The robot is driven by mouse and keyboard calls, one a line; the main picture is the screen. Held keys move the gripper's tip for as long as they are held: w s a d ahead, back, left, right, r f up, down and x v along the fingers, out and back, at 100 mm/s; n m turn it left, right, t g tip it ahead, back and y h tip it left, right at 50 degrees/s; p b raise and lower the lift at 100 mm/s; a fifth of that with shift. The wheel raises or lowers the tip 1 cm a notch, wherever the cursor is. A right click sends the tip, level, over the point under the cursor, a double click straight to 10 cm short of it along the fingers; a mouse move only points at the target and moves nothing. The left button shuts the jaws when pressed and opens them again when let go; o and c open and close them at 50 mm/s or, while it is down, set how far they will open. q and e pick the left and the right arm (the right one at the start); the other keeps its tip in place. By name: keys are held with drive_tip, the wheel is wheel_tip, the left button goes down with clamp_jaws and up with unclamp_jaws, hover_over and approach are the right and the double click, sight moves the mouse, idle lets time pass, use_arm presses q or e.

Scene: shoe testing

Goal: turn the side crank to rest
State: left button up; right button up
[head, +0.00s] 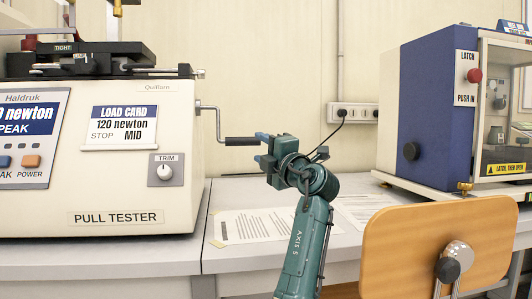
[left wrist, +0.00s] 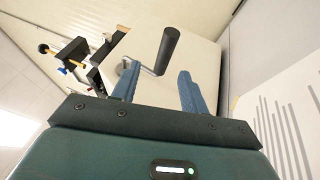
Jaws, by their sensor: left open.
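The side crank (head: 219,124) is a bent metal rod on the right side of the cream pull tester (head: 140,188). Its black handle (head: 241,141) points right and lies level, below the shaft. My left gripper (head: 261,147) is open, with its blue fingers close to the free end of the handle. In the left wrist view, the black handle (left wrist: 168,47) shows between and beyond the two blue fingers (left wrist: 158,75). I cannot tell whether a finger touches it. My right gripper is out of view.
Papers (head: 262,224) lie on the grey bench (head: 180,256) below my left arm. A wooden chair back (head: 435,245) stands in front at the right. A blue and cream cabinet (head: 425,120) with a yellow-labelled door is at right. A wall socket (head: 350,112) is behind.

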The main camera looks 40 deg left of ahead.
use_arm(q)
drive_tip(key=shift+v, duration=0.75)
